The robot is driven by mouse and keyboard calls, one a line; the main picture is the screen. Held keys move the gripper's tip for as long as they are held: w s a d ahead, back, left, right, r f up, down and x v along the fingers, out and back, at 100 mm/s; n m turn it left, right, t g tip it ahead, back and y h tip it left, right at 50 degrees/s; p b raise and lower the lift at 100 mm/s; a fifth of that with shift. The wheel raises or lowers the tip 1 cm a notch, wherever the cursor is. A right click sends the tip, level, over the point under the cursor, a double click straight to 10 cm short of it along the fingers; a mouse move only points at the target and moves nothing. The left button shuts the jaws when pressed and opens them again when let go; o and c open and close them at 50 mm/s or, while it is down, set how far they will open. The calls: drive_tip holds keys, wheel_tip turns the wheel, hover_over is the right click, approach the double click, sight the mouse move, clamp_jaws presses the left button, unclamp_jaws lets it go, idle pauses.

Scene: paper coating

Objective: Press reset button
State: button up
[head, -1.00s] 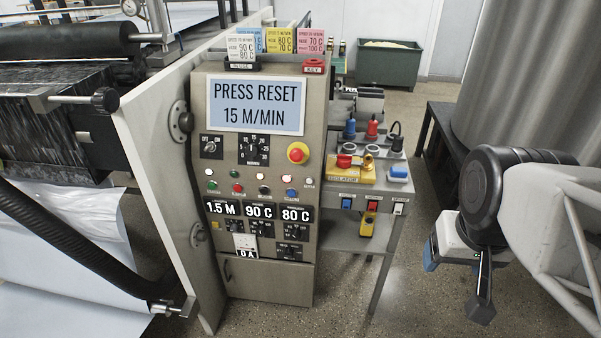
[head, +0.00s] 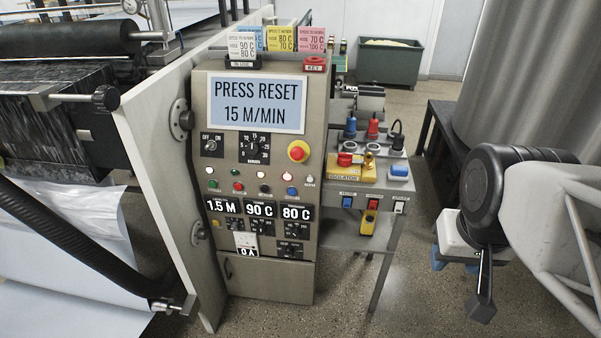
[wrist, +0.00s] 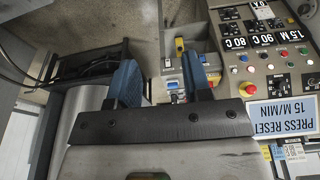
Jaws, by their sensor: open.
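The control panel (head: 268,155) stands upright, and its screen (head: 257,104) reads "PRESS RESET 15 M/MIN". A row of small push buttons crosses its middle: green (head: 213,184), red (head: 238,187), black (head: 264,189) and blue (head: 291,191). Their labels are too small to read, so I cannot tell which is reset. A red emergency knob (head: 298,151) sits above them. In the wrist view the panel appears upside down at the right, with the blue button (wrist: 290,21) visible. My gripper (wrist: 160,78) is open and empty, its blue fingers apart, well right of the panel in the head view.
A side table (head: 362,202) right of the panel carries plugs, a yellow isolator block (head: 351,173) and switches. A dark bench (head: 437,130) and grey curtain (head: 530,70) stand behind my arm. The machine's side plate (head: 160,160) borders the panel's left. Floor between table and gripper is clear.

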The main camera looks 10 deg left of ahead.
clamp_jaws()
idle(1.4)
